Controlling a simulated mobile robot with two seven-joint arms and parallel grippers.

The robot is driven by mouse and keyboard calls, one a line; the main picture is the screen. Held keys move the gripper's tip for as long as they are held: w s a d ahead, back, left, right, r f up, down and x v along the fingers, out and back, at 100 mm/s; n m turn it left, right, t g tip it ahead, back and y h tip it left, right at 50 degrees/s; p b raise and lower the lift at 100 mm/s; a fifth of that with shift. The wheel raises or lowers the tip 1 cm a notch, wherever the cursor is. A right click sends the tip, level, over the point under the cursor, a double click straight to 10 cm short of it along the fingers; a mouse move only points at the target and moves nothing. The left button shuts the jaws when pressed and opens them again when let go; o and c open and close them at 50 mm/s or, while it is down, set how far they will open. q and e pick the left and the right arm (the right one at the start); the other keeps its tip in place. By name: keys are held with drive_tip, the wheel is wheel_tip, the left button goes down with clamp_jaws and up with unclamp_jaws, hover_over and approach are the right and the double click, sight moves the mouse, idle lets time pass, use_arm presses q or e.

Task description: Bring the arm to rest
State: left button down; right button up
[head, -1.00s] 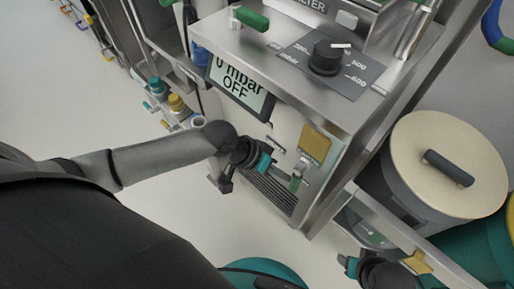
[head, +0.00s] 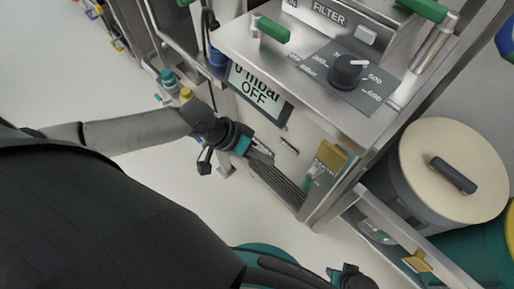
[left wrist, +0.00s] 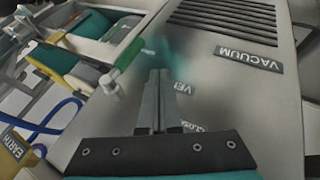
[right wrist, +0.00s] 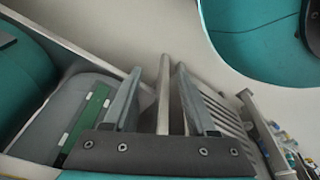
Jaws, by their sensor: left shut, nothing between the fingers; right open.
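My left gripper (head: 266,158) is shut and empty in front of the steel machine's lower front panel, left of a yellow tag (head: 331,156) and a small green handle (head: 308,185). In the left wrist view its closed fingers (left wrist: 158,76) point toward the panel near the "VENT" label, beside a green-handled valve (left wrist: 130,55); no contact is clear. My right gripper (right wrist: 160,75) is open in the right wrist view, with a light metal bar (right wrist: 163,95) seen between its fingers; whether the bar lies behind them I cannot tell. In the head view the right hand is mostly cut off at the bottom.
The machine (head: 300,60) has a dial (head: 345,71) and a display (head: 255,88) reading "0 mbar OFF". Pale floor (head: 150,180) is open at left.

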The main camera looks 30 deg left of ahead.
use_arm(q)
drive_tip(key=shift+p+v, duration=0.45)
drive_tip(key=shift+v, duration=0.85)
use_arm(e)
drive_tip(key=shift+s+d+f, duration=0.6)
drive_tip(key=shift+s+f, duration=0.1)
drive_tip(key=shift+f, duration=0.05)
